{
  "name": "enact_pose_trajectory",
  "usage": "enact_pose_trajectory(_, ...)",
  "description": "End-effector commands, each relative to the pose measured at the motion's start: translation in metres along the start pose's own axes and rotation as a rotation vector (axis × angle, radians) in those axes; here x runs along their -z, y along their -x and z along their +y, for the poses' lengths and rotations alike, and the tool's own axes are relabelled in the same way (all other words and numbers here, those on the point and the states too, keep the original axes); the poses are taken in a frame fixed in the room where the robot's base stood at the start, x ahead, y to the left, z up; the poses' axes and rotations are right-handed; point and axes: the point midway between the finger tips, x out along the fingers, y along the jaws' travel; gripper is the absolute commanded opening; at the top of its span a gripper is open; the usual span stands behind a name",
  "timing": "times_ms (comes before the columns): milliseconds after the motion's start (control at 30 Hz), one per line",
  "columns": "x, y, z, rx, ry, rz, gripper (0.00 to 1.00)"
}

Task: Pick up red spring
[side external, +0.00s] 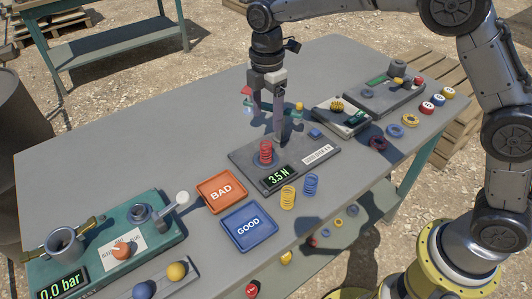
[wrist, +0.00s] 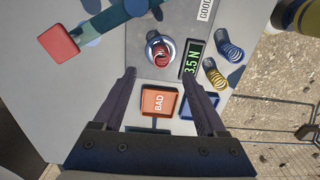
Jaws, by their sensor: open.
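The red spring (side external: 265,152) stands upright on the grey tester plate (side external: 242,153), left of the 3.5 N display (side external: 279,178). In the wrist view the red spring (wrist: 163,52) sits on a small round seat, ahead of the fingertips and roughly between their lines. My gripper (side external: 268,118) is above and behind the spring in the side view, fingers pointing down. In the wrist view its two dark fingers (wrist: 160,78) are spread apart with nothing between the tips. The spring is apart from both fingers.
A lever with a red end (wrist: 58,42) reaches over the tester's side. The orange BAD tray (side external: 221,206) and blue GOOD tray (side external: 249,241) lie in front. The table's back left is clear.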

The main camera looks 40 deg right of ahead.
Motion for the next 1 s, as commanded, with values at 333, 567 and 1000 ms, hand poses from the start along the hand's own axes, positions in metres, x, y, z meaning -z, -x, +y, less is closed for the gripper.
enact_pose_trajectory(333,0.0,-0.054,0.0,0.001,-0.002,0.0,0.74)
enact_pose_trajectory(567,0.002,-0.072,-0.003,0.004,-0.001,-0.001,0.74)
enact_pose_trajectory(1000,0.005,-0.11,-0.003,0.0,-0.002,0.0,0.74)
